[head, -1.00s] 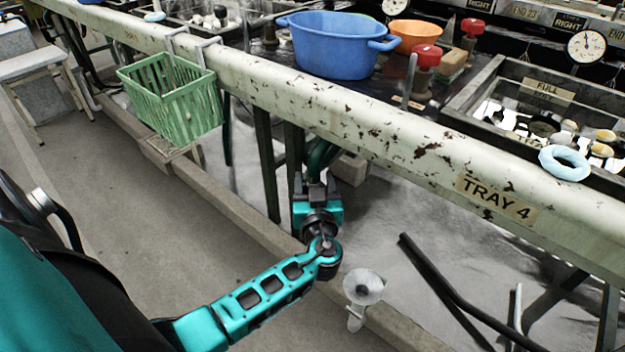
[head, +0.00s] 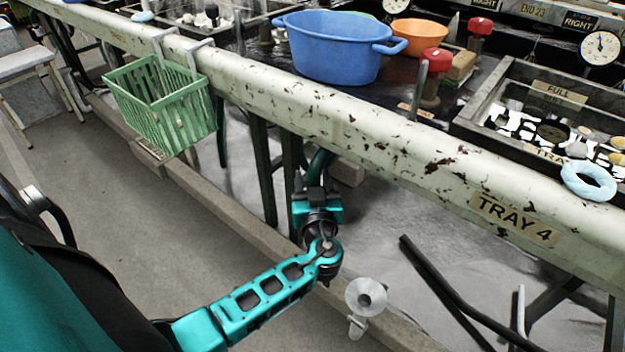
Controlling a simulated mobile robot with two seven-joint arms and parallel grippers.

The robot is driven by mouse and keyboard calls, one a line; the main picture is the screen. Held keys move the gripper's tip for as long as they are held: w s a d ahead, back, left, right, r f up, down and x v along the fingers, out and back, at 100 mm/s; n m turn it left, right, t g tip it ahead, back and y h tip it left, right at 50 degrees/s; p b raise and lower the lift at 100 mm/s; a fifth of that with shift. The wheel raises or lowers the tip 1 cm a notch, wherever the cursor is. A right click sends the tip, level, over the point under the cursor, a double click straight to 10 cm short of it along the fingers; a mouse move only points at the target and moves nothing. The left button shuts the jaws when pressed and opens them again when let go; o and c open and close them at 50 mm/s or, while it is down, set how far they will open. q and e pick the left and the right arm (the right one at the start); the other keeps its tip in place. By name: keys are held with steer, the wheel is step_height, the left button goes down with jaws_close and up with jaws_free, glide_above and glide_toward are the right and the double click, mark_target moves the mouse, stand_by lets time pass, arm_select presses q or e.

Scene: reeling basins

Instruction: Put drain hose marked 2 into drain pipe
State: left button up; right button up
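My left gripper (head: 314,188) is under the front of the pale rusty trough, at the end of my teal arm. A dark green hose (head: 321,160) curves down from under the trough to the gripper's fingers. The fingers are small and dark here, so I cannot tell whether they are closed on the hose. No number on the hose can be read, and its lower end is hidden by the gripper. A pale grey funnel-mouthed pipe (head: 366,296), possibly the drain pipe, stands by the low kerb, right of and below the gripper. My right gripper is not in view.
The trough (head: 390,150) marked TRAY 4 runs across above the gripper. A green basket (head: 165,105) hangs on it at left. Dark trestle legs (head: 264,170) stand just left of the gripper. Black bars (head: 450,290) lean at lower right. A blue tub (head: 335,50) stands behind the trough.

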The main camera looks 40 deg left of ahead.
mark_target(315, 173)
arm_select(q)
jaws_close()
steer(key=shift+c, duration=2)
jaws_free()
steer(key=shift+r, duration=0.1)
steer(key=c, duration=0.4)
steer(key=shift+o, duration=0.2)
steer(key=shift+r, duration=0.35)
steer(key=shift+r+p, duration=0.6)
steer(key=shift+r, duration=0.05)
steer(key=shift+r+p, duration=0.75)
steer(key=shift+r, duration=0.65)
